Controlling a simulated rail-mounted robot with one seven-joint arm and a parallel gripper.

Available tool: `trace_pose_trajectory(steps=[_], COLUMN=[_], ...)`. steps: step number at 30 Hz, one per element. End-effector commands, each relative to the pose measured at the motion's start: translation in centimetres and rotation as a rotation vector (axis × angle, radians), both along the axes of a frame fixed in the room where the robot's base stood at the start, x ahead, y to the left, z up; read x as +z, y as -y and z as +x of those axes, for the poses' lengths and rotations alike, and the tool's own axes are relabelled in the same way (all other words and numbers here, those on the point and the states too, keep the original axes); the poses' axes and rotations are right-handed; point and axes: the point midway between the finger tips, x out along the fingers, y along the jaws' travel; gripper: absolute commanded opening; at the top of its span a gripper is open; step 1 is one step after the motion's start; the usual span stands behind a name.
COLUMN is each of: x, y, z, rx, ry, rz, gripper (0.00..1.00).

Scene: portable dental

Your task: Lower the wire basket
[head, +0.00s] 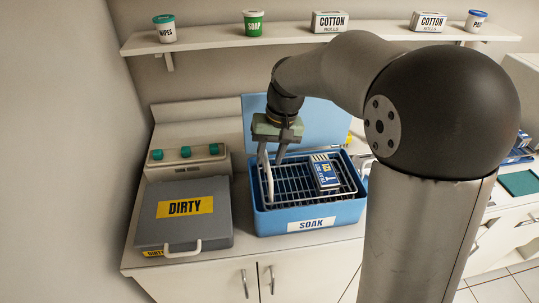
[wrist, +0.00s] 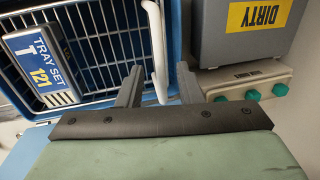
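The wire basket (head: 292,185) is a dark wire grid with white handles. It sits at the mouth of the blue SOAK tub (head: 330,212); how deep it rests is hard to tell. A blue-and-white tray set box (head: 324,172) lies in the basket; it also shows in the wrist view (wrist: 40,65). My gripper (head: 270,160) is at the basket's left end. In the wrist view, my fingers (wrist: 159,80) are apart, with the white basket handle (wrist: 156,45) between them. A gap shows beside the handle, so the gripper looks open around it.
The tub's blue lid (head: 310,115) stands open behind it. A closed grey DIRTY case (head: 180,215) is left of the tub, with a panel with green knobs (head: 185,155) behind. A shelf (head: 225,40) with jars and cotton boxes runs above.

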Motion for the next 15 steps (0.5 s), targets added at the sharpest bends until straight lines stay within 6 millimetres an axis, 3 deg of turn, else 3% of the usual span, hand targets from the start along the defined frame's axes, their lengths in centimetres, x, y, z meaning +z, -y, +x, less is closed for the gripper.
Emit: trace_pose_trajectory(steps=[12,15], x=[-0.99,-0.98], y=[-0.21,-0.21], z=[-0.04,-0.03], rx=[0.001,0.001], ry=[0.001,0.001], rz=[0.000,0.000], gripper=[0.33,0.07])
